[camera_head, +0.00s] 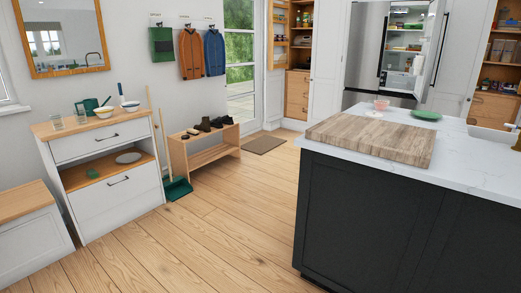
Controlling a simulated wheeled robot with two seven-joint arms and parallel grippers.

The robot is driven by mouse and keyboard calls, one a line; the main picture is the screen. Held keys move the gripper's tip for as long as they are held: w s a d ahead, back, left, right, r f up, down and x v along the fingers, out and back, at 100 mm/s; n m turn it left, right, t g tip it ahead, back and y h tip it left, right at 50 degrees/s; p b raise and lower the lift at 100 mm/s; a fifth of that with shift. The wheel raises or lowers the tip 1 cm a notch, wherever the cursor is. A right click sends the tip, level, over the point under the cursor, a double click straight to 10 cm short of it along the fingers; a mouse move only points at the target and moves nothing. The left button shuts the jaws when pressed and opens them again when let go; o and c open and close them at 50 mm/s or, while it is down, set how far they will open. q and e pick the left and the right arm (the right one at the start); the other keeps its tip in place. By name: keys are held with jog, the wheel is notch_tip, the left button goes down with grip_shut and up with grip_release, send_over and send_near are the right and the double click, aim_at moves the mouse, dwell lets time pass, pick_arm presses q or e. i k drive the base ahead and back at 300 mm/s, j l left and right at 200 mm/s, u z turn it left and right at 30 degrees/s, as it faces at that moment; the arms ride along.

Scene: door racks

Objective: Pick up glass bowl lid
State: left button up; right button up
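A small clear bowl-like piece with a pinkish rim (381,104) stands on the white island top, behind the wooden board. A round green dish or lid (425,114) lies on the island to its right. Both are small in the picture, and I cannot tell which of them, if either, is the glass bowl lid. Neither of my grippers is in view.
The dark island (375,225) with a large wooden board (375,137) fills the right. A white cabinet (108,150) with dishes stands left, beside a shoe bench (205,144), broom and green dustpan (178,188). The fridge (365,50) stands open behind. The wooden floor between is clear.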

aim_at(373, 115)
jog(key=i+u, duration=0.15)
jog(key=i, duration=0.55)
jog(key=i+u, duration=0.2)
jog(key=i, duration=0.55)
jog(key=i+l+u, duration=0.15)
jog(key=i, duration=0.55)
jog(key=i+z, duration=0.1)
jog(key=i, duration=0.4)
jog(key=i+j+z, duration=0.15)
jog(key=i, duration=0.35)
jog(key=i+j+z, duration=0.1)
jog(key=i, duration=0.4)
jog(key=i+l+z, duration=0.15)
jog(key=i+z, duration=1.15)
jog(key=i+l, duration=0.1)
jog(key=i, duration=1.55)
jog(key=i+z, duration=0.15)
jog(key=z, duration=0.3)
jog(key=i+j+z, duration=0.15)
jog(key=z, duration=0.35)
jog(key=i+j+z, duration=0.15)
jog(key=z, duration=0.3)
jog(key=i+j+z, duration=0.1)
jog(key=z, duration=0.35)
jog(key=j+z, duration=0.3)
jog(key=z, duration=0.15)
jog(key=i, duration=0.05)
